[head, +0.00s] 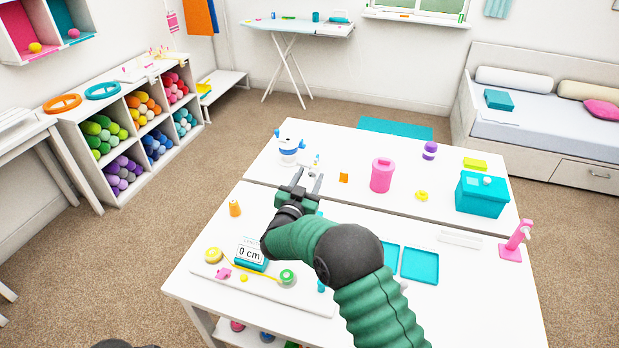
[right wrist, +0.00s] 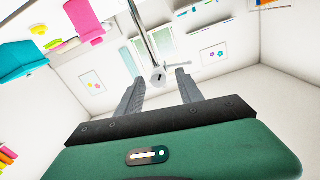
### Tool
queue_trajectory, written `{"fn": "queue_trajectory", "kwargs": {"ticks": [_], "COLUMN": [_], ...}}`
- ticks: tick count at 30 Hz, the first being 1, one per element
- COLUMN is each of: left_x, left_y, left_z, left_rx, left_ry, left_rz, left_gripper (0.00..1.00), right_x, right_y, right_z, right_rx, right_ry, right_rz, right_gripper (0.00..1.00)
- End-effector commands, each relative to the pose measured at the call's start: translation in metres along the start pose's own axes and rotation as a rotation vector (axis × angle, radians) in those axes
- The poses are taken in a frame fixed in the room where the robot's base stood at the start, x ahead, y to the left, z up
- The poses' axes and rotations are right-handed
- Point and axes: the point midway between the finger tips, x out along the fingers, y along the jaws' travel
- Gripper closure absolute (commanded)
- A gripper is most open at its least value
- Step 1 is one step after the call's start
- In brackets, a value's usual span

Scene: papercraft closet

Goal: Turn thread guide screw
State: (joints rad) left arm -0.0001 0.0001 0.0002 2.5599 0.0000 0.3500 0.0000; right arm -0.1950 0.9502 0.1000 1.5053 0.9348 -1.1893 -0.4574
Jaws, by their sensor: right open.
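A teal device reading "0 cm" (head: 252,252) sits on a white board, with a yellow strand running from a yellow spool (head: 213,255) to a green spool (head: 287,277). My left gripper is not in view.
A white-and-blue figure (head: 290,148), a pink canister (head: 381,175), a teal box (head: 482,193) and a pink stand (head: 516,238) stand on the table (head: 450,268). Teal trays (head: 420,265) lie right of my arm.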

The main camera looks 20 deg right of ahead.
Motion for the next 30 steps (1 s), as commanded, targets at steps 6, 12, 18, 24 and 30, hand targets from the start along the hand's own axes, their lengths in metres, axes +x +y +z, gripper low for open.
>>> {"fn": "queue_trajectory", "kwargs": {"ticks": [6, 12, 18, 24, 30], "left_x": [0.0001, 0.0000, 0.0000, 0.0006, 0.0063], "left_y": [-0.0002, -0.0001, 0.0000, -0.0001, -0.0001], "left_z": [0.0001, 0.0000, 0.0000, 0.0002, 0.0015], "left_rx": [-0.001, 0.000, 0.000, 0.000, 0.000], "left_ry": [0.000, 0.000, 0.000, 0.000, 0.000], "left_rz": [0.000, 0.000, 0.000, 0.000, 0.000], "left_gripper": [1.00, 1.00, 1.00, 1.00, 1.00], "right_x": [0.0016, 0.0022, 0.0017, 0.0014, 0.0011], "right_y": [0.0018, 0.0027, 0.0023, 0.0022, 0.0020], "right_z": [0.0003, 0.0005, 0.0001, 0.0001, 0.0014], "right_rx": [0.001, 0.001, 0.001, 0.004, 0.043], "right_ry": [-0.001, -0.002, 0.000, 0.000, 0.001], "right_rz": [0.001, 0.001, 0.003, 0.002, 0.001], "right_gripper": [0.56, 0.83, 1.00, 1.00, 1.00]}}
